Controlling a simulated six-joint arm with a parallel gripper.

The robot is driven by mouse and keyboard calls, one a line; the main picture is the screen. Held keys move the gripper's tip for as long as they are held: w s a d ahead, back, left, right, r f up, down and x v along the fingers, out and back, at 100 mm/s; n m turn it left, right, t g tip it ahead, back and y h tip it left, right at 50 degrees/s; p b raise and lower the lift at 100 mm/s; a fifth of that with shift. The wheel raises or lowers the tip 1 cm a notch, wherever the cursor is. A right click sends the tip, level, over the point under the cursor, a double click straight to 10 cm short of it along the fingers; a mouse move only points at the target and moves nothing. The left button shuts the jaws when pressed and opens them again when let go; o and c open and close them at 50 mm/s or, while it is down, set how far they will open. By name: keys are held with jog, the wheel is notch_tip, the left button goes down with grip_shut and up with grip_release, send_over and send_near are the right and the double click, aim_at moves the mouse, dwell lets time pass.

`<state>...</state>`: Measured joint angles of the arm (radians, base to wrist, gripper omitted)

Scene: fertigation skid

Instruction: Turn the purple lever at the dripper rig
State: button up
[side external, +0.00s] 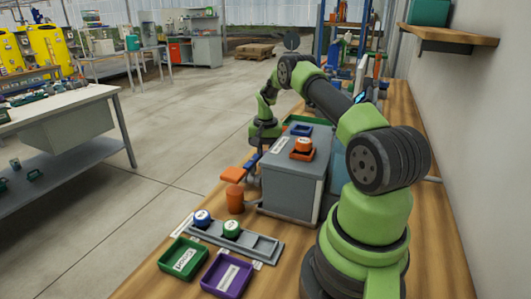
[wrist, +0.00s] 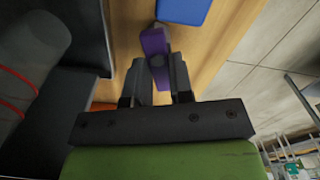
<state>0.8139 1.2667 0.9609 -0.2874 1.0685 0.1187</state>
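The purple lever (wrist: 154,44) shows in the wrist view, slanting up and slightly left from between my fingers. My gripper (wrist: 160,78) has one finger on each side of its lower part, with no clear gap on either side, so it looks closed on it. In the side external view, the green end of my arm (side external: 264,130) is down behind the grey box. My fingertips and the purple lever cannot be made out there.
A blue piece (wrist: 184,9) lies just beyond the lever. A grey box (side external: 290,185) with an orange tray on top stands in front of my wrist. An orange cylinder (side external: 235,199), a grey rack (side external: 262,246), a green tray (side external: 184,258) and a purple tray (side external: 226,278) are nearer.

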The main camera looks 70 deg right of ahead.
jog(key=shift+s+d+m, duration=0.1)
jog(key=shift+s+m, duration=0.05)
jog(key=shift+m, duration=0.9)
jog(key=shift+s+m, duration=0.1)
jog(key=shift+m, duration=0.95)
grip_shut()
jog(key=o, duration=0.9)
grip_release()
jog(key=shift+c, duration=0.2)
notch_tip(320, 180, up, 10)
